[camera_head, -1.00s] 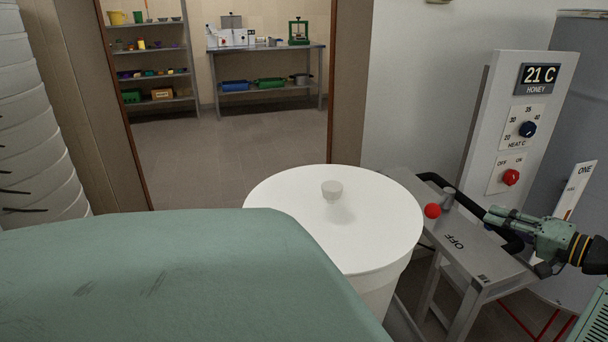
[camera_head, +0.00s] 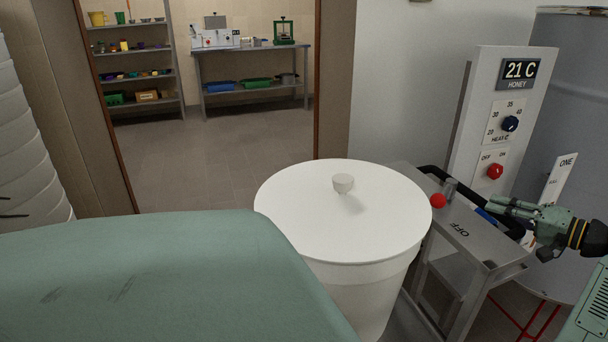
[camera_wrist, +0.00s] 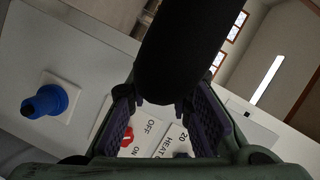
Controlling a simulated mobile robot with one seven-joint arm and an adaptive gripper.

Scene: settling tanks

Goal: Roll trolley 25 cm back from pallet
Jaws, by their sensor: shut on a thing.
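The grey metal trolley (camera_head: 477,245), marked OFF on its top, stands at the right in the head view. Its black handle bar (camera_head: 432,170) runs along its far right side. My gripper (camera_head: 494,206) reaches in from the right edge and is shut on this handle. In the wrist view the thick black handle (camera_wrist: 185,45) lies between the dark finger pads of my gripper (camera_wrist: 170,110). A red ball knob (camera_head: 438,201) sits on the trolley top. The pallet cannot be made out.
A white lidded tub (camera_head: 335,285) stands close left of the trolley. My green body covers the lower left. A HONEY control panel (camera_head: 500,110) and a large grey tank (camera_head: 580,150) stand behind my gripper. The doorway floor (camera_head: 215,165) is clear.

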